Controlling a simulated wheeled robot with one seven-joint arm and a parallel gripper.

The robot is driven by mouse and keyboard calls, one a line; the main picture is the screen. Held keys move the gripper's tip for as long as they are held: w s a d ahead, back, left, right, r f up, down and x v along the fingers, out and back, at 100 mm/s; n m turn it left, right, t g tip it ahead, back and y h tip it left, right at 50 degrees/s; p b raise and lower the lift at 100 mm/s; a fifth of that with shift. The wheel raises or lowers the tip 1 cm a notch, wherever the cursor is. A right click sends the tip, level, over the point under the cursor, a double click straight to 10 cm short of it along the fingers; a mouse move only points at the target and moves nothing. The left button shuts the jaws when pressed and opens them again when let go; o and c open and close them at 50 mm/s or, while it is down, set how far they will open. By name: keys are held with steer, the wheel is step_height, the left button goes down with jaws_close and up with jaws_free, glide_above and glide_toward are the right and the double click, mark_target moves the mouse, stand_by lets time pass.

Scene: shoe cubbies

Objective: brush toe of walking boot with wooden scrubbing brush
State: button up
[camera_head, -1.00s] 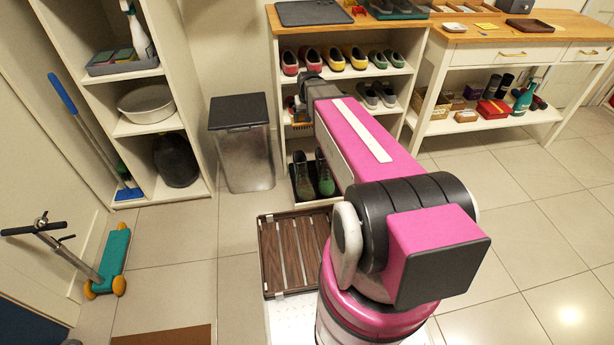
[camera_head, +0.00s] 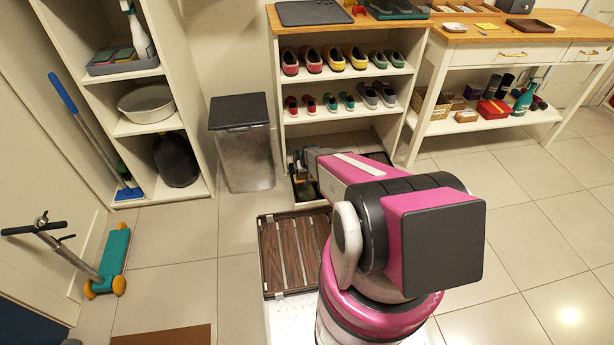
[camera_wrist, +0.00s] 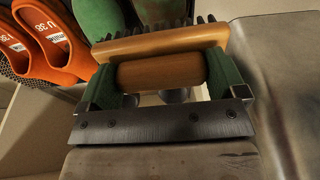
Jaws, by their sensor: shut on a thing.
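My gripper (camera_wrist: 168,78) has green fingers shut on the handle of the wooden scrubbing brush (camera_wrist: 160,46) in the wrist view. The brush's dark bristles point toward the top of that view. Rounded green surfaces (camera_wrist: 98,15), apparently the walking boots, show just beyond the bristles. I cannot tell whether bristles and boot touch. In the head view my gripper (camera_head: 300,166) is low at the bottom cubby of the shoe rack. My arm hides most of that cubby and the boots there.
Orange footwear (camera_wrist: 40,40) marked "U 38" is at the left in the wrist view. Shoe shelves (camera_head: 345,118) rise above my gripper. A grey bin (camera_head: 242,150) stands to the left. A slatted wooden rack (camera_head: 290,255) lies in front. Floor at right is clear.

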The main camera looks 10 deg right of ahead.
steer(key=shift+s+f, duration=0.1)
steer(key=shift+f, duration=2.5)
steer(key=shift+w+f, duration=0.25)
steer(key=shift+f, duration=0.25)
steer(key=shift+d, duration=0.1)
